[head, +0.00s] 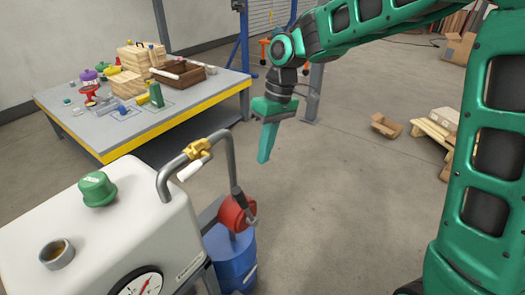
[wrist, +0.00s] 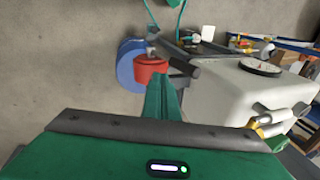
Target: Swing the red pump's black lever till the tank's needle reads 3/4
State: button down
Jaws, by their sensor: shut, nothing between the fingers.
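The red pump (head: 233,214) sits on top of a blue drum (head: 232,262), beside the white tank (head: 125,225). A dark bar (head: 240,200) stands at the pump; I cannot tell surely whether it is the black lever. In the wrist view a dark bar (wrist: 182,66) runs beside the red pump (wrist: 151,72). The tank's gauge (head: 140,283) is cut off by the lower picture edge; its red needle tilts up and right, but its marks are not readable. My gripper (head: 263,160) is shut and empty, pointing down, above and right of the pump, apart from it.
A grey bent pipe (head: 222,140) with a brass valve (head: 196,150) arches over the tank's right end. A green cap (head: 97,188) sits on the tank. A yellow-edged workbench (head: 185,115) with several items stands behind. Clear floor (head: 330,220) lies right of the pump.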

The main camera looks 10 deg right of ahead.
jog(key=s+a+f, duration=0.3)
jog(key=a+f, duration=0.1)
jog(key=f, duration=0.3)
jog(key=shift+a+f, duration=0.3)
jog(key=shift+f, duration=0.1)
jog(key=shift+s, duration=0.1)
jog(key=shift+s+a+f, duration=0.15)
jog(key=shift+s+a, duration=0.7)
jog(key=shift+s, duration=0.05)
